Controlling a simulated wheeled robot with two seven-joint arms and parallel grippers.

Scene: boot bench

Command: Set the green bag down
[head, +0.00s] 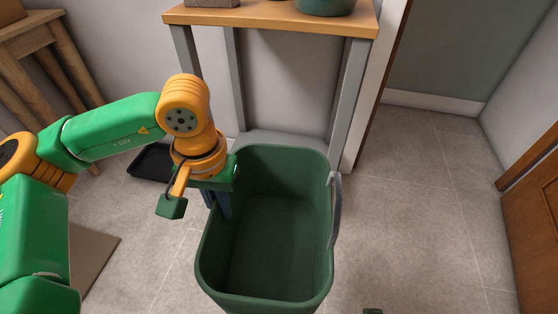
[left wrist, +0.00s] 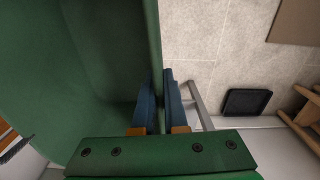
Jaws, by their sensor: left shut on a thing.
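The green bag (head: 270,240) is an open-topped, upright, empty container in the middle of the head view, with a grey handle (head: 336,210) at its right side. My left gripper (head: 224,206) is at the bag's left rim. In the left wrist view, its two blue fingers (left wrist: 160,92) stand on either side of the bag's wall (left wrist: 151,40), shut on it. The bag's underside is hidden, so I cannot tell whether it touches the floor.
A wooden-topped bench (head: 270,16) with grey legs stands behind the bag. A black tray (head: 152,161) lies on the floor to the left, near a wooden stool (head: 50,55). Tiled floor (head: 420,210) is clear on the right, up to a wooden door (head: 535,215).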

